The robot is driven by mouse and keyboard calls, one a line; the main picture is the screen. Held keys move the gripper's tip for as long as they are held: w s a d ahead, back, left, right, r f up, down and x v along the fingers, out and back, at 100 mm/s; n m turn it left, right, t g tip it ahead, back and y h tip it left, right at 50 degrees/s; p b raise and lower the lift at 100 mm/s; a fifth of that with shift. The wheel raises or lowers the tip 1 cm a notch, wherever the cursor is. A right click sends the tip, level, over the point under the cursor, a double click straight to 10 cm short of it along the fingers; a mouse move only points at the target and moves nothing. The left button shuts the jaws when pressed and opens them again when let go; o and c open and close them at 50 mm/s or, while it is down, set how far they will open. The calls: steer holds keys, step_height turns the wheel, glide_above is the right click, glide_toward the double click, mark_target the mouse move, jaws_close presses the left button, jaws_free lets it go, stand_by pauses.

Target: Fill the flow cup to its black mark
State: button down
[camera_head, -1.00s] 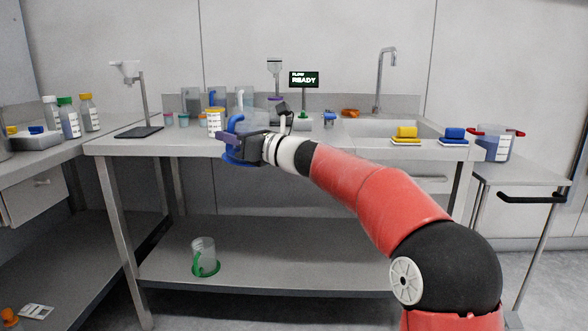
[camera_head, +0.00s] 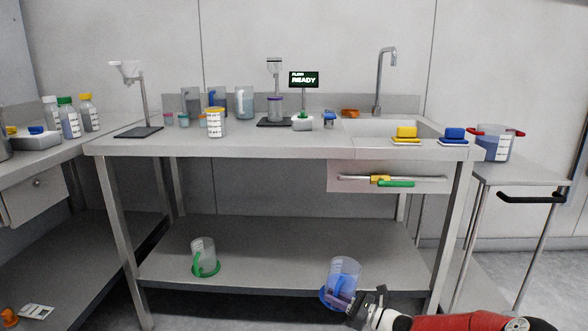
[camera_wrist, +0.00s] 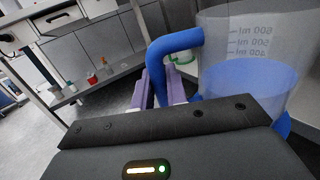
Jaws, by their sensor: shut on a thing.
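A small clear cup (camera_head: 274,66), seemingly the flow cup, sits high on a stand at the back of the bench, left of a display (camera_head: 304,79) reading "FLOW READY". Its black mark is too small to make out. My gripper (camera_head: 353,302) is low in front of the bench, shut on the blue handle of a clear graduated jug (camera_head: 346,267). The wrist view shows my gripper's purple fingers (camera_wrist: 163,88) at the handle, and the jug (camera_wrist: 250,45) with blue-tinted contents below its upper graduations. The jug looks slightly tilted in the head view.
A green-handled jug (camera_head: 203,252) stands on the lower shelf (camera_head: 270,250). A purple-lidded jar (camera_head: 276,108) is under the cup. Another stand holds a white funnel (camera_head: 125,70) at left. The sink (camera_head: 385,128) and tap are at right. The bench front is mostly clear.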

steer(key=s+d+f, duration=0.1)
steer(key=s, duration=0.6)
steer(key=s+d+f+m+t+h, duration=0.1)
steer(key=s+d+f, duration=0.1)
steer(key=s, duration=0.5)
steer(key=shift+d, duration=0.15)
steer(key=shift+t, duration=0.3)
